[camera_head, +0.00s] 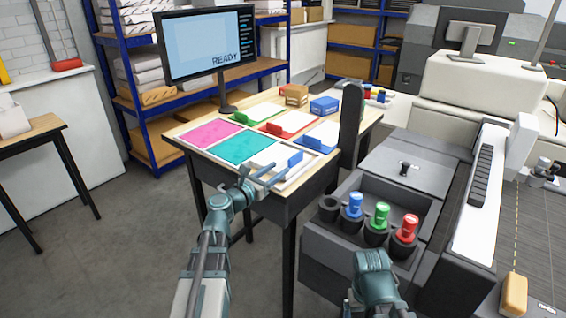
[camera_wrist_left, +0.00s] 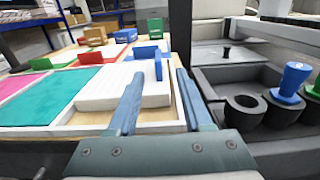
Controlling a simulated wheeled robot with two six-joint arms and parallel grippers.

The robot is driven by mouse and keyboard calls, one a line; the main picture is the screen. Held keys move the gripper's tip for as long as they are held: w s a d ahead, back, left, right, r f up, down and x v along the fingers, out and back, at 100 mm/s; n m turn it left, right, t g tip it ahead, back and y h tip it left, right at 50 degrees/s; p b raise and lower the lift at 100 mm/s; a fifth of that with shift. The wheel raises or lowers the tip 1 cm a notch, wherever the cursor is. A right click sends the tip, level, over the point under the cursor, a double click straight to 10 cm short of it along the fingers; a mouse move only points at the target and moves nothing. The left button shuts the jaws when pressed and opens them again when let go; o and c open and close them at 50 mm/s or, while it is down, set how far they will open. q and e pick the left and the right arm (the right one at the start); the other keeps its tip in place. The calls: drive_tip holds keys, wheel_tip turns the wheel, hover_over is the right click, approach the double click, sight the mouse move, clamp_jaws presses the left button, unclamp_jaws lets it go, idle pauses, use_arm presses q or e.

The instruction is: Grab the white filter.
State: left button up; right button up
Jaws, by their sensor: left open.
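The white filter (camera_head: 266,157) lies flat in the near right compartment of a framed tray, beside a teal one. In the left wrist view the white filter (camera_wrist_left: 105,92) is a thick white slab, with a small upright blue tab (camera_wrist_left: 158,68) at its right end. My left gripper (camera_head: 268,176) is open and empty at the tray's near edge. In the wrist view its two blue fingers (camera_wrist_left: 157,85) point toward the filter and tab, with one finger covering part of the slab. I cannot tell whether they touch. My right gripper (camera_head: 374,262) is low at the front, fingers unclear.
The tray also holds a teal panel (camera_head: 247,148) and a pink panel (camera_head: 212,133). Green-, red- and blue-tabbed trays lie behind. A dark upright post (camera_head: 349,120) stands at the table's right. A machine with blue, green and red knobs (camera_head: 381,214) is right of the table.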

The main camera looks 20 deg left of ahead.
sight(294, 156)
use_arm(q)
drive_tip(key=x, duration=0.5)
drive_tip(key=x, duration=0.5)
drive_tip(key=shift+w+a+f, duration=0.1)
drive_tip(key=shift+w+a, duration=0.05)
drive_tip(key=shift+c, duration=0.3)
clamp_jaws()
idle(1.1)
